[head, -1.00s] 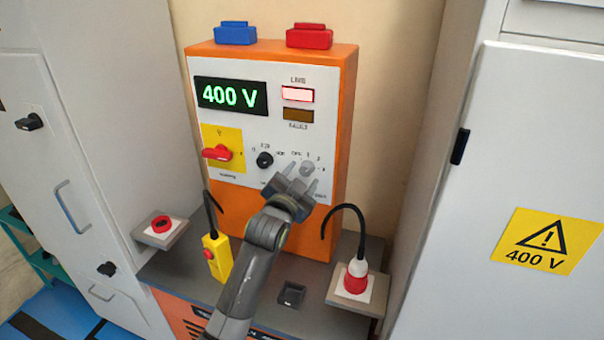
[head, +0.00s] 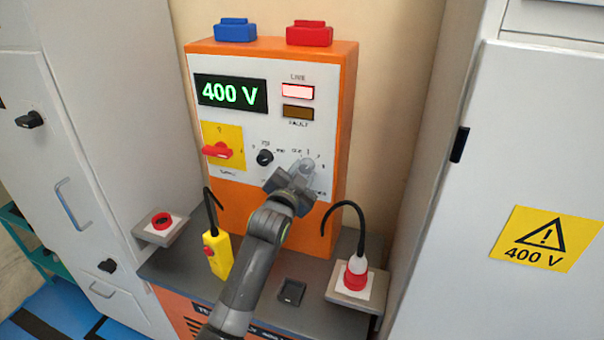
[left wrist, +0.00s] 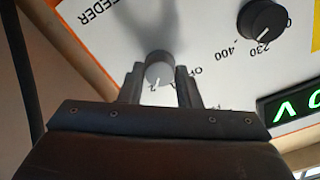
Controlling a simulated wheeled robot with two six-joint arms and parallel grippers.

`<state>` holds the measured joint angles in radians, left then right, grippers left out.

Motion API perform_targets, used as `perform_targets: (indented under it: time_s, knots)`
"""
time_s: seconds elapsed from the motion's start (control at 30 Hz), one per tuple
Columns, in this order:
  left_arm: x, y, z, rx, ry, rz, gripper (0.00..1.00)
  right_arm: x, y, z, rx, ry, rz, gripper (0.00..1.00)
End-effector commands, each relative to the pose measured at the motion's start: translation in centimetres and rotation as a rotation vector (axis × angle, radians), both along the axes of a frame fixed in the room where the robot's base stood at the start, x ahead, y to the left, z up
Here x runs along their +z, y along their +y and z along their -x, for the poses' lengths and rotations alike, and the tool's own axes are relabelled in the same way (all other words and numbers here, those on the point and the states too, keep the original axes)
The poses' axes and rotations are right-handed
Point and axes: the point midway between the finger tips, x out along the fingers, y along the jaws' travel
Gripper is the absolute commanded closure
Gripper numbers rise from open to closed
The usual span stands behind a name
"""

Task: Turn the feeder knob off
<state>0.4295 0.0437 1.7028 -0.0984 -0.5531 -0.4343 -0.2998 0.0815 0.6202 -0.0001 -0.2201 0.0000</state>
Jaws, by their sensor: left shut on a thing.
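The grey round feeder knob (head: 306,167) sits at the lower right of the orange cabinet's white front panel. In the left wrist view, the knob (left wrist: 159,71) is between the two fingers of my left gripper (left wrist: 160,80), beside printed "OFF" lettering partly covered by a finger. My left gripper (head: 297,174) is shut on the feeder knob. The gripper hides part of the knob and its markings, so I cannot tell its exact setting. My right gripper is in neither view.
A black selector knob (head: 265,157) and a red switch (head: 217,151) are to the left on the panel. The display (head: 231,93) reads 400 V and the LIVE lamp (head: 297,91) is lit. A yellow pendant (head: 218,257) and a red plug (head: 355,272) stand below.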

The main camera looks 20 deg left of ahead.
Motion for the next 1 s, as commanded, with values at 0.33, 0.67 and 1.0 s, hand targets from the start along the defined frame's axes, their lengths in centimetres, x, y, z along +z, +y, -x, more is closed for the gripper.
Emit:
perform_targets:
  time_s: [0.33,0.67,1.0]
  knots:
    - [0.1,0.0,0.0,0.0,0.007,0.158,0.93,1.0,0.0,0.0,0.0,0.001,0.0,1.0]
    - [0.1,-0.1,0.0,0.0,0.017,0.46,0.93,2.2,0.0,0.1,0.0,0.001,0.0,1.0]
    - [0.1,-0.1,0.0,0.0,0.027,0.782,0.93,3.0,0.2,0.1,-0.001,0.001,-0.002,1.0]
